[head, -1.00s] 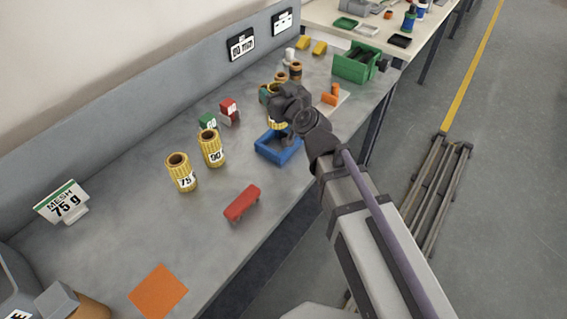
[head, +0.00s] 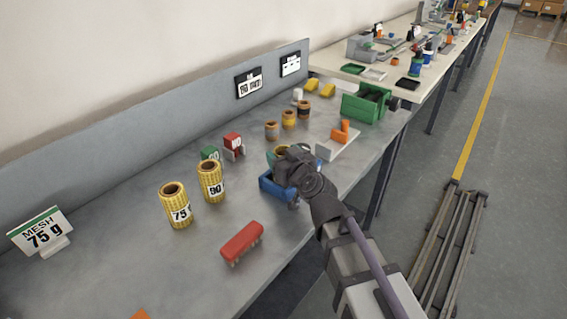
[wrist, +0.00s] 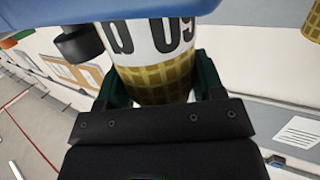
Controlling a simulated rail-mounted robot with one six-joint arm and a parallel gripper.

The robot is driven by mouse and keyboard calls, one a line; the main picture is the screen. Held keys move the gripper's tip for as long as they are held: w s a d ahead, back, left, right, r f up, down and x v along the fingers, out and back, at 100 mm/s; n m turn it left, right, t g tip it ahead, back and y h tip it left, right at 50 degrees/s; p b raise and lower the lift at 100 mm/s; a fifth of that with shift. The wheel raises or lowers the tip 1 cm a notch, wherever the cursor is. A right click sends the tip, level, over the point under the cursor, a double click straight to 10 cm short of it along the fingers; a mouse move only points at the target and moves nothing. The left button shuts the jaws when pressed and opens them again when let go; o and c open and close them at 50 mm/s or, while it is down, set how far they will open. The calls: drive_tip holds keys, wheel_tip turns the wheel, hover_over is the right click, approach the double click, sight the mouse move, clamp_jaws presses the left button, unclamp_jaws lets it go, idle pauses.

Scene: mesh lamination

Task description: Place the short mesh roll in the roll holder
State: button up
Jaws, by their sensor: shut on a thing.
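My gripper (head: 292,178) is at the blue open tray (head: 268,186) near the bench's front edge and covers much of it. In the wrist view its dark green fingers (wrist: 155,85) are shut around a yellow mesh roll (wrist: 155,80). The roll has a white label that looks like an upside-down 60. The blue tray's edge (wrist: 110,9) crosses the roll's far end, so I cannot tell how deep the roll sits in it. Two other yellow mesh rolls, marked 75 (head: 176,207) and 90 (head: 210,182), stand upright to the left.
A red block (head: 242,241) lies in front. Brown rolls (head: 289,118), a white plate with an orange piece (head: 340,138) and a green bin (head: 366,105) are farther back. Bench between red block and sign (head: 42,232) is mostly bare.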

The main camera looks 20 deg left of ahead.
drive_tip(key=shift+f, duration=0.1)
drive_tip(key=o, duration=1.4)
drive_tip(key=shift+o, duration=0.2)
